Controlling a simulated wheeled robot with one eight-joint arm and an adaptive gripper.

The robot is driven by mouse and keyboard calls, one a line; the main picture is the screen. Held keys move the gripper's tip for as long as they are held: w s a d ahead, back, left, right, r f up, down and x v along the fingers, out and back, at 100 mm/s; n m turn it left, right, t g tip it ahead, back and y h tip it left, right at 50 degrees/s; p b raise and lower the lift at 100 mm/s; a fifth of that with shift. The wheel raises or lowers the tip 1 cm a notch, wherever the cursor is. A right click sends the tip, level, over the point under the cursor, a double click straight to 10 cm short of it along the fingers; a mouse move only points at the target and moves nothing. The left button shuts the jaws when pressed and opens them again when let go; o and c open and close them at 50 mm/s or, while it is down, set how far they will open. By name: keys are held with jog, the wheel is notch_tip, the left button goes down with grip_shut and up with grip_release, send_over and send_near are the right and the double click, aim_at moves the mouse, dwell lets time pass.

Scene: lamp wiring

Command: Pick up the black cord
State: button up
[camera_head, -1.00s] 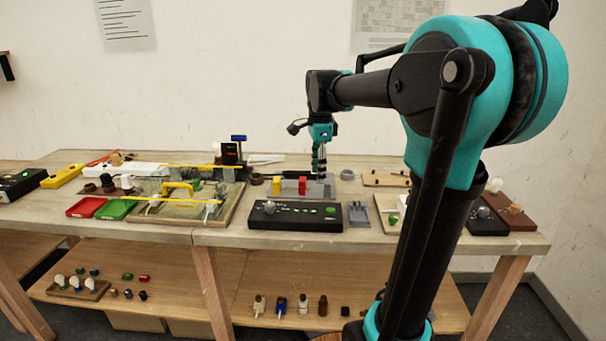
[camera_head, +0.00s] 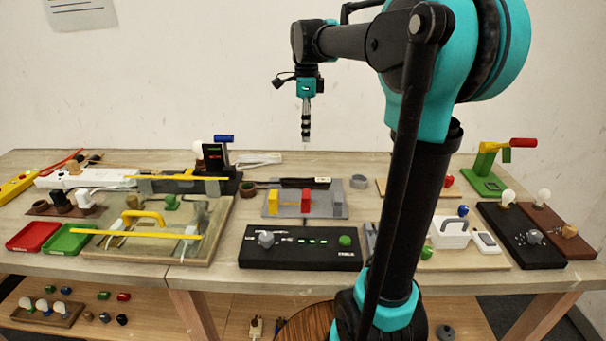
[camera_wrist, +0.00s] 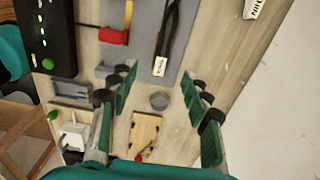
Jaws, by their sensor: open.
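In the wrist view a dark doubled length with a white end (camera_wrist: 168,35) lies on a grey strip, beyond my fingertips. My gripper (camera_head: 306,138) hangs pointing down above the back of the table, apart from everything. The wrist view shows its two green-padded fingers (camera_wrist: 160,97) spread wide with nothing between them but the view of the table below.
A black control box (camera_head: 300,248) is nearer the front. A green stand with a red handle (camera_head: 488,170) is at right.

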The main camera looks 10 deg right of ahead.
send_over(306, 180)
notch_tip(306, 180, down, 12)
jog(key=shift+s+a+f, duration=0.1)
jog(key=shift+s+a, duration=0.05)
jog(key=shift+f, duration=2.6)
jog(key=shift+c, duration=0.4)
grip_shut()
